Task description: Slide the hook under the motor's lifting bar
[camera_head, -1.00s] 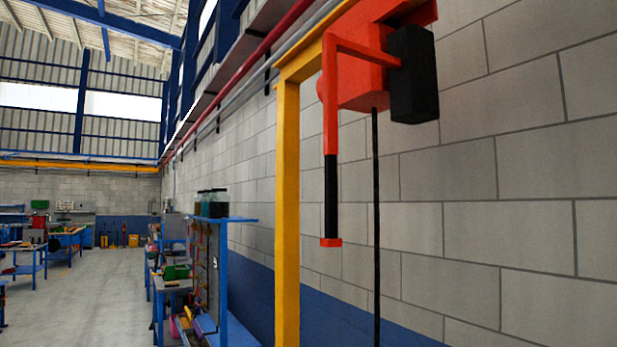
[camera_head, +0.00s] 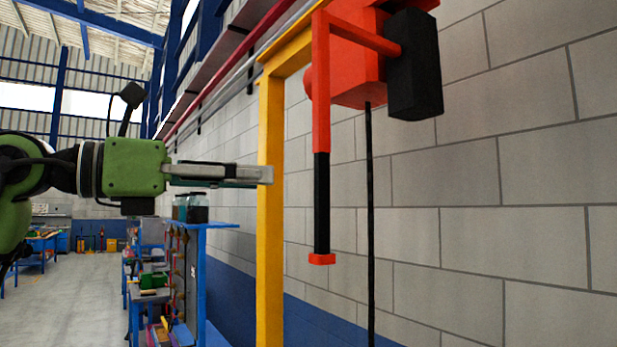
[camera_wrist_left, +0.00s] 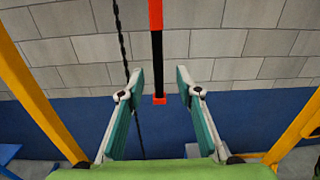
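My left gripper (camera_head: 270,175) reaches in from the left of the head view, its fingertips overlapping the yellow post and left of a hanging handle (camera_head: 321,200). The handle has a red upper part, a black grip and a red end, and joins the red hoist (camera_head: 355,65). In the left wrist view the gripper (camera_wrist_left: 160,80) is open and empty, with the handle (camera_wrist_left: 157,50) appearing between its fingers, beyond them. A dark chain (camera_head: 370,220) hangs straight down from the hoist. My right gripper is not in view.
A yellow post (camera_head: 270,270) of the hoist frame stands left of the handle. A grey block wall (camera_head: 500,170) is behind. Blue shelving (camera_head: 200,280) with jars (camera_head: 197,208) stands at lower left. The floor (camera_head: 80,290) further left looks clear.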

